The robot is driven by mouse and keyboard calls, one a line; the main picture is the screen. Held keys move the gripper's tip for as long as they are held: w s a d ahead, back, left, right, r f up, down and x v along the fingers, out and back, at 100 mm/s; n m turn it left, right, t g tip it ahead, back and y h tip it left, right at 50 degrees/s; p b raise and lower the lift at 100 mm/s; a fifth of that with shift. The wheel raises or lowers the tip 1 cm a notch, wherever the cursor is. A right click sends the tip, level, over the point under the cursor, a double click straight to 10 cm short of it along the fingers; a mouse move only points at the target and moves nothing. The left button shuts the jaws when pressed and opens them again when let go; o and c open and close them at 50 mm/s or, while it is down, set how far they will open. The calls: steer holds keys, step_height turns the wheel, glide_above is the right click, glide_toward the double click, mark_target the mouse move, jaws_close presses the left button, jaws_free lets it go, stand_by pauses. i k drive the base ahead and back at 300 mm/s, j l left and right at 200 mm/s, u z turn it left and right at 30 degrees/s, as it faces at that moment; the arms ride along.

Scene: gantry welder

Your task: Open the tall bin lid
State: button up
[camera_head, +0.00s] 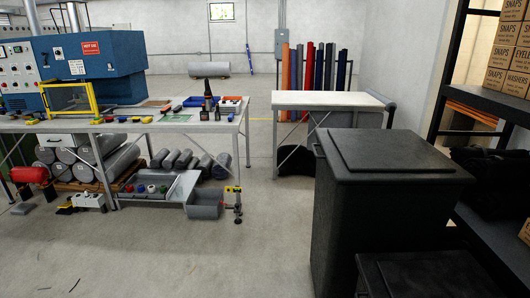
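The tall bin (370,222) is black and stands upright on the floor, right of centre in the head view. Its lid (385,151) lies flat and closed on top, with a raised panel in the middle. A handle or hinge piece seems to stick out at the lid's left edge, but it is too dark to tell. My gripper is not in view, and no part of my arm shows.
A lower black bin (430,275) stands in front of the tall one. A shelf (495,105) with cardboard boxes is at the right. A white table (330,99) stands behind the bin, and a cluttered workbench (130,124) is at the left. The floor (260,240) left of the bin is clear.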

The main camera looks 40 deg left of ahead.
mark_target(353, 157)
steer(key=k+j+u, duration=0.15)
steer(key=j+u, duration=0.15)
steer(key=k+j+u, duration=0.1)
steer(key=j+u, duration=0.5)
steer(key=i+j, duration=0.2)
steer(key=i, duration=0.3)
steer(key=i+j, duration=0.15)
steer(key=i, duration=0.3)
steer(key=i+j+z, duration=0.1)
steer(key=i, duration=0.4)
steer(key=i+j, duration=0.3)
steer(key=i, duration=0.15)
steer(key=i+j, duration=0.25)
steer(key=i, duration=0.2)
steer(key=i+j, duration=0.2)
steer(key=i, duration=0.3)
steer(key=z, duration=0.05)
